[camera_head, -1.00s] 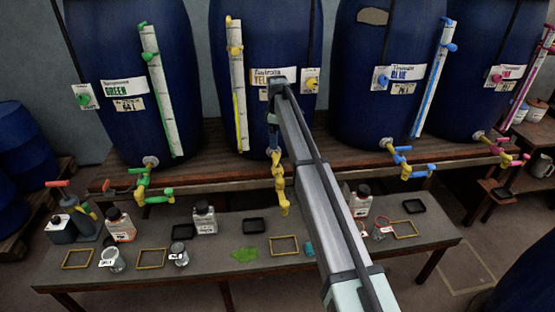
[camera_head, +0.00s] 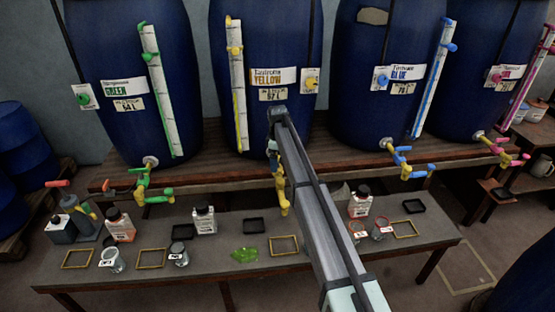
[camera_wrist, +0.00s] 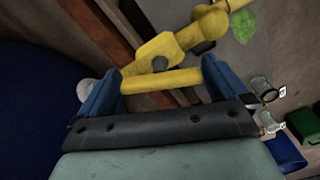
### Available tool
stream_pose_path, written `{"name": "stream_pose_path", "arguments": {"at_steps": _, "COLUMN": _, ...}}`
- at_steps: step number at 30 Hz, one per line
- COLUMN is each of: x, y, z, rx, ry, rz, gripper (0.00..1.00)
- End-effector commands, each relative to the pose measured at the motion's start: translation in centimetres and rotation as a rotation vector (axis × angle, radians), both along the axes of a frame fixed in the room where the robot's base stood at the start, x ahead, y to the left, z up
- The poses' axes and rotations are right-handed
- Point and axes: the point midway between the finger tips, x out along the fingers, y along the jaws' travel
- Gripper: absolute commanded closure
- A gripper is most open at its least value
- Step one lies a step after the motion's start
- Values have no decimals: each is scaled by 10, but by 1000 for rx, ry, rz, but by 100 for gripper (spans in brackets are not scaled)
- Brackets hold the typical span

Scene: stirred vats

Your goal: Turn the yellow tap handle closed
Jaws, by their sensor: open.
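The yellow tap (camera_head: 283,198) hangs from the front of the vat labelled YELLOW (camera_head: 273,77), partly hidden behind my arm in the head view. In the wrist view, the tap body (camera_wrist: 158,48) runs up to the right, and its bar-shaped yellow handle (camera_wrist: 160,81) lies across the gap between my fingers. My gripper (camera_wrist: 160,88) is open, with one blue finger by each end of the handle. I cannot tell whether either finger touches it. In the head view my gripper (camera_head: 273,150) is small and mostly hidden at the tap.
Green (camera_head: 143,183), blue (camera_head: 404,160) and pink (camera_head: 503,150) taps hang from neighbouring vats. Below, the bench (camera_head: 215,272) holds bottles, glass jars, square frames and a green patch (camera_head: 245,254) near the yellow tap. The wooden shelf edge (camera_head: 225,170) runs behind the tap.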

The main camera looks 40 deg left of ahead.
Motion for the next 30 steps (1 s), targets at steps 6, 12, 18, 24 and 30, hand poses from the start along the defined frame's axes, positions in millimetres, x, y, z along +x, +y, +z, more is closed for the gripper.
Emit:
{"name": "stream_pose_path", "arguments": {"at_steps": 6, "x": 0, "y": 0, "z": 0, "rx": 0, "ry": 0, "rz": 0, "gripper": 7}}
{"name": "stream_pose_path", "arguments": {"at_steps": 12, "x": 0, "y": 0, "z": 0, "rx": 0, "ry": 0, "rz": 0, "gripper": 26}}
{"name": "stream_pose_path", "arguments": {"at_steps": 18, "x": 0, "y": 0, "z": 0, "rx": 0, "ry": 0, "rz": 0, "gripper": 41}}
{"name": "stream_pose_path", "arguments": {"at_steps": 24, "x": 0, "y": 0, "z": 0, "rx": 0, "ry": 0, "rz": -23, "gripper": 41}}
{"name": "stream_pose_path", "arguments": {"at_steps": 30, "x": 0, "y": 0, "z": 0, "rx": 0, "ry": 0, "rz": -111, "gripper": 41}}
